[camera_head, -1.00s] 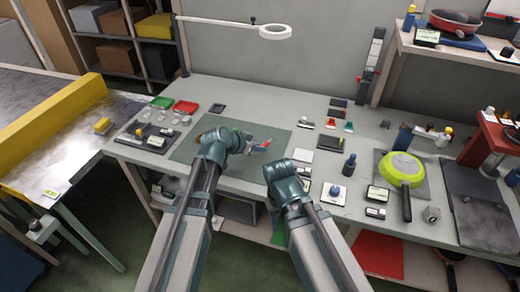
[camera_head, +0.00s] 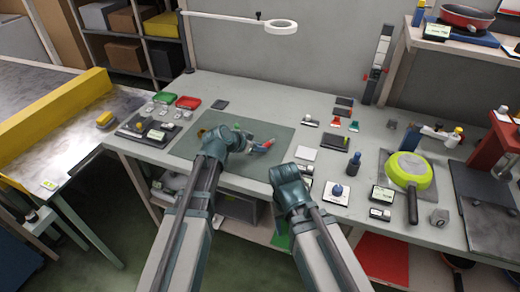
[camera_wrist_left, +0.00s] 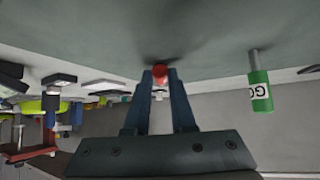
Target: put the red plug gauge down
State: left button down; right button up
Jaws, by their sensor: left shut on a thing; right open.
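The red plug gauge (camera_wrist_left: 160,73) is between the fingertips of my left gripper (camera_wrist_left: 161,78) in the left wrist view, touching or very close to the grey mat. In the head view its red part (camera_head: 268,143) shows beside my left gripper (camera_head: 257,147), over the right half of the mat (camera_head: 190,150). My left gripper is shut on it. A green plug gauge (camera_wrist_left: 260,92) with a GO label and a metal pin stands apart from the fingers in the left wrist view. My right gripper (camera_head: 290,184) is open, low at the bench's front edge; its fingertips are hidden.
A green pan (camera_head: 408,170) is further right. The mat's front part is bare.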

pick_arm(q)
jog(key=shift+f, duration=0.2)
jog(key=c, duration=0.8)
grip_release()
jog(key=shift+o, duration=0.2)
jog(key=shift+r, duration=0.15)
